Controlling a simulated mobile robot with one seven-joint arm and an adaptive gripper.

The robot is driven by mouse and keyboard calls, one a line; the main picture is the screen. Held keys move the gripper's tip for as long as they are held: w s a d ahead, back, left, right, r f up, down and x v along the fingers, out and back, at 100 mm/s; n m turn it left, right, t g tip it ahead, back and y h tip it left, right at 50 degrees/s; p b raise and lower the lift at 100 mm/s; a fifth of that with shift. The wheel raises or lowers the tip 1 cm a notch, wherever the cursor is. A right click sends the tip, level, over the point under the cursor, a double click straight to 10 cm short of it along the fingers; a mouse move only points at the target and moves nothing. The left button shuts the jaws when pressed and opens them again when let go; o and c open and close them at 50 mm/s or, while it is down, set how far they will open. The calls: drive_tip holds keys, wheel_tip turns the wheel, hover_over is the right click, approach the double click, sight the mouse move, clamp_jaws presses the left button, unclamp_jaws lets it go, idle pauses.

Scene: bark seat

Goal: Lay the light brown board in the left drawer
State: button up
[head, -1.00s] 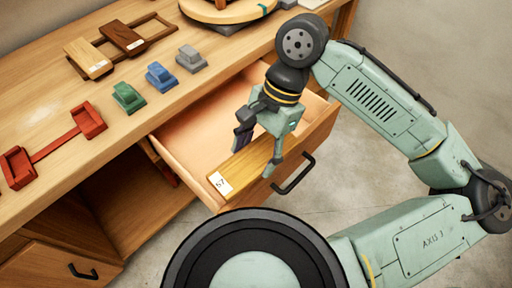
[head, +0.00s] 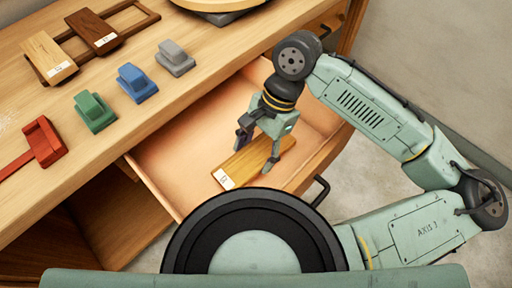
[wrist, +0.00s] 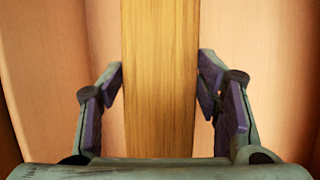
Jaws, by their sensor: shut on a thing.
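A light brown board (head: 248,162) with a white number label at one end is in the open drawer (head: 185,165). My gripper (head: 258,147) points down over it and is shut on its two long edges. In the wrist view the board (wrist: 160,80) runs straight between the fingertips (wrist: 160,85), with the drawer floor on both sides. The board lies flat, low inside the drawer near its front wall. I cannot tell whether it touches the floor.
On the bench top (head: 120,125) stand grey (head: 175,57), blue (head: 137,82), green (head: 95,111) and red (head: 42,142) pieces. A tan board (head: 48,58) and a dark board (head: 96,32) lie on a wooden frame. The drawer's back left floor is clear.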

wheel_tip(320, 180, down, 4)
drive_tip(key=b, duration=0.3)
drive_tip(key=shift+r, duration=0.2)
drive_tip(key=shift+f+b, duration=0.5)
drive_tip(key=shift+f, duration=0.35)
drive_tip(key=shift+a+p, duration=0.1)
drive_tip(key=shift+p, duration=0.25)
drive_tip(key=shift+f, duration=0.3)
drive_tip(key=o, duration=1.4)
drive_tip(key=shift+c, duration=0.2)
drive_tip(key=shift+o, duration=0.4)
drive_tip(key=shift+o, duration=1.3)
